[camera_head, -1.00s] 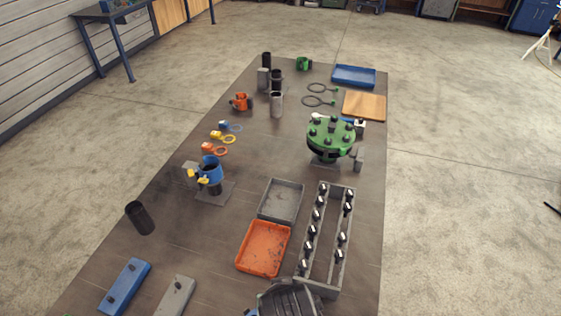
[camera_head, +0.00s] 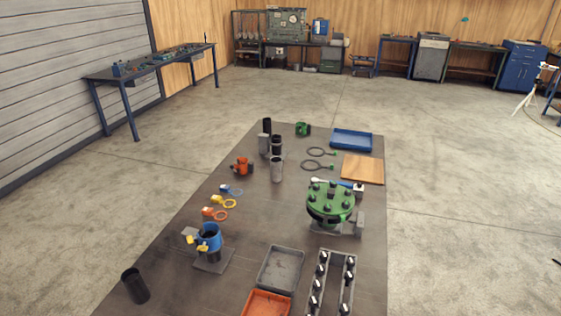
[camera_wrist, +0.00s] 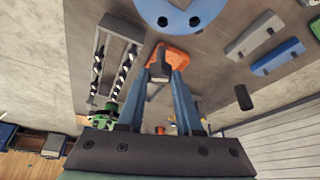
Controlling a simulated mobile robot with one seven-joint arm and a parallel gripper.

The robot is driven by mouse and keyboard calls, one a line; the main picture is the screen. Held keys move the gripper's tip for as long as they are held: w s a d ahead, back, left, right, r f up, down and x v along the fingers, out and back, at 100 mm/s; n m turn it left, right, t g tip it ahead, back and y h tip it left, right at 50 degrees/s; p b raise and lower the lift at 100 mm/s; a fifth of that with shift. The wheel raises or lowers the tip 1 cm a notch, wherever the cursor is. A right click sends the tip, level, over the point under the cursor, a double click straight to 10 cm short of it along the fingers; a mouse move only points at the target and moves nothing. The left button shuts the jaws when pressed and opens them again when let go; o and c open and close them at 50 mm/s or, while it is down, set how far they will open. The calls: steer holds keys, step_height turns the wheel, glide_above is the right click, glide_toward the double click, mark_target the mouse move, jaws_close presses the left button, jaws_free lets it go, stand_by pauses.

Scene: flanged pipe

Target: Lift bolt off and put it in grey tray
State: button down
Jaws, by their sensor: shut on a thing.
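In the wrist view my gripper (camera_wrist: 160,79) has its blue fingers closed on a small grey-and-dark piece, which looks like a bolt (camera_wrist: 159,64). The orange tray shows behind it. My gripper is outside the head view. The grey tray (camera_head: 260,279) lies on the dark mat in the head view, with its visible floor empty. The green flanged pipe (camera_head: 331,207) stands upright beyond it to the right, with several dark bolts on top. My gripper is apart from the flange, which shows small at the left in the wrist view (camera_wrist: 103,118).
The orange tray (camera_head: 267,304) sits just in front of the grey tray. A grey rack (camera_head: 311,262) with several bolts stands to their right. A blue pipe fitting (camera_head: 209,241) and black cup (camera_head: 135,286) are at left. A blue disc with holes (camera_wrist: 180,12) shows close in the wrist view.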

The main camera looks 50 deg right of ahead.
steer(key=shift+r+p, duration=1.5)
steer(key=shift+r, duration=0.1)
steer(key=shift+f, duration=0.15)
